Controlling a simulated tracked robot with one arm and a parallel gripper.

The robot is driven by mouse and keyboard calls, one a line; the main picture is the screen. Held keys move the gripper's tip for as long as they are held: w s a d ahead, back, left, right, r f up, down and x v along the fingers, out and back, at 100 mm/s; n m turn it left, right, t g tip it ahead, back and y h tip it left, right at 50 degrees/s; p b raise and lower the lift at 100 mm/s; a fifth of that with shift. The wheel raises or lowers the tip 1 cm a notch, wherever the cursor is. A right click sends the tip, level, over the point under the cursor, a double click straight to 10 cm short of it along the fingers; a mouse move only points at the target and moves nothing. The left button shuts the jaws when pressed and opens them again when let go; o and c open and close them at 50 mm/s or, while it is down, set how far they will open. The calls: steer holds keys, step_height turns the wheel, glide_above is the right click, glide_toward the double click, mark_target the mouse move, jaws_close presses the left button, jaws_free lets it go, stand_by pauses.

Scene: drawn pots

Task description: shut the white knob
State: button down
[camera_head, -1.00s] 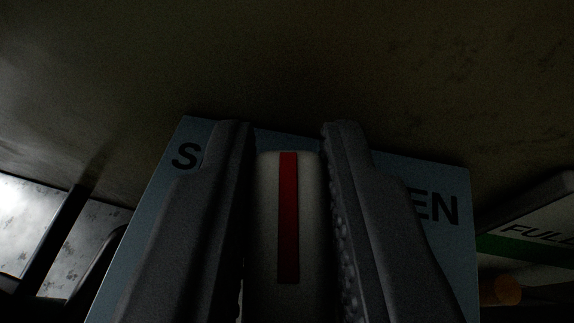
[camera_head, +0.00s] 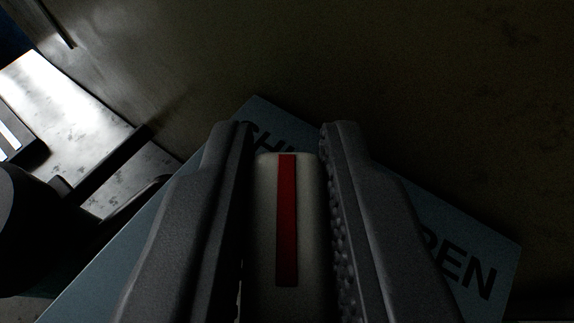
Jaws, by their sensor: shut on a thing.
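The white knob (camera_head: 265,225) with a red stripe down its middle is in the centre of the view. My gripper (camera_head: 287,140) is shut on the knob, one dark finger on each side of it. Behind them is a blue-grey plate (camera_head: 120,275), tilted in the picture. Its lettering shows partly: "SH" with more letters beside the left finger, and "EN" with part of a letter at the right. The fingers hide the rest of the lettering and part of the plate.
A dark wall or panel (camera_head: 430,80) fills the top and right. At the left are a bright, stained pale surface (camera_head: 75,100), a dark bar (camera_head: 105,165) and a dark rounded object (camera_head: 25,230).

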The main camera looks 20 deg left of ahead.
steer(key=shift+r+n+y+p, duration=0.1)
steer(key=shift+n+y+p, duration=0.35)
steer(key=shift+p, duration=0.4)
steer(key=shift+g+p, duration=0.3)
steer(key=shift+p, duration=0.05)
steer(key=c, duration=1.3)
jaws_free()
steer(key=shift+f, duration=0.25)
steer(key=shift+r, duration=0.1)
steer(key=b+v, duration=0.3)
steer(key=v, duration=1)
steer(key=shift+s+d, duration=0.25)
steer(key=shift+s, duration=0.1)
